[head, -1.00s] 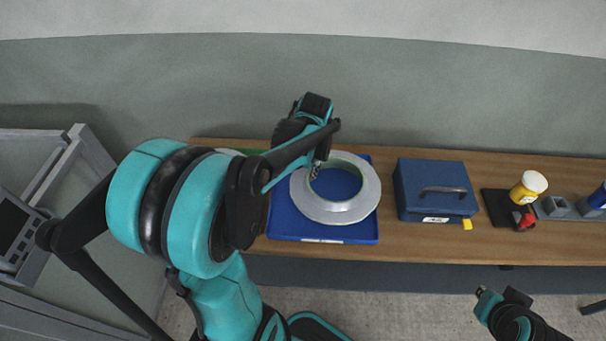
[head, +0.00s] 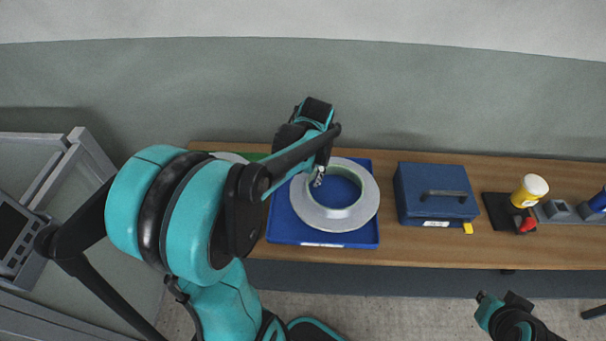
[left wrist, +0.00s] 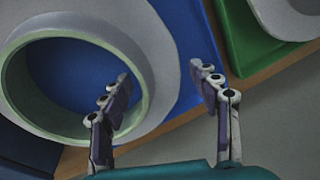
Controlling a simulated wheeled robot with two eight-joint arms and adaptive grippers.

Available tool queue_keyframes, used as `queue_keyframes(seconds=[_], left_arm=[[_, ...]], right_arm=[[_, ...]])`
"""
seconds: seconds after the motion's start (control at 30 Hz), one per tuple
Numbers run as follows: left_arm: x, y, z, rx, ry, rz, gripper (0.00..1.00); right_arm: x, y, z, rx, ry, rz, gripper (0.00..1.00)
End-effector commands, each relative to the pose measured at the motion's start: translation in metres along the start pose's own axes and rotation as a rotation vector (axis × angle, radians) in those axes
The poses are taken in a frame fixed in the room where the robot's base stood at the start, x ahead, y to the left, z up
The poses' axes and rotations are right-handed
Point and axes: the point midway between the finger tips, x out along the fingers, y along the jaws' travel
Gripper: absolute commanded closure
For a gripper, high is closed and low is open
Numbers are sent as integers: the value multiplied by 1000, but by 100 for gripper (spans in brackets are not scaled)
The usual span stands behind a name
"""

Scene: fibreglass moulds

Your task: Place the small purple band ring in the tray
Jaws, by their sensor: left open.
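A broad pale grey ring with a pale green inner wall (head: 358,218) lies in the blue tray (head: 285,232). It fills the left of the left wrist view (left wrist: 25,60), with the blue tray around it (left wrist: 190,35). No ring looks clearly purple in either view. My left gripper (head: 319,180) is over the ring's upper left side. In the left wrist view its two fingers (left wrist: 160,75) are apart, one overlapping the ring, with nothing seen held between them. My right gripper (head: 497,297) is low at the right, away from the table; its fingers are unclear.
A green tray (left wrist: 248,50) with another grey piece (left wrist: 285,18) is beside the blue tray, mostly hidden by my arm in the head view. Right of the blue tray stand a blue box with a handle (head: 415,185), a yellow jar with a white lid (head: 524,195) and grey blocks (head: 556,209).

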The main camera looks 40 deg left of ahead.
Motion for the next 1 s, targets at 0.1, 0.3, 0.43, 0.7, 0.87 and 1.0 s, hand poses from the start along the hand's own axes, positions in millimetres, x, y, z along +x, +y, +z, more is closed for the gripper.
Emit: queue_keyframes(seconds=[0.1, 0.3, 0.43, 0.7, 0.87, 1.0], left_arm=[[-28, 0, 0, 2, 0, 0, 38], [-73, -1, 0, 0, 0, 0, 38], [-95, 0, 0, 1, 0, 0, 38], [-116, 10, 9, 17, 39, 13, 38], [-129, 44, 40, 71, 184, 64, 38], [-134, 76, 72, 119, 337, 127, 38]], right_arm=[[-12, 0, -8, 0, 0, 0, 100], [-26, 0, -19, 0, 0, 0, 100], [-32, 0, -23, 0, 0, 0, 100], [-35, 0, -25, 0, 0, 0, 100], [-35, 0, -25, 0, 0, 0, 100], [-35, 0, -25, 0, 0, 0, 100]])
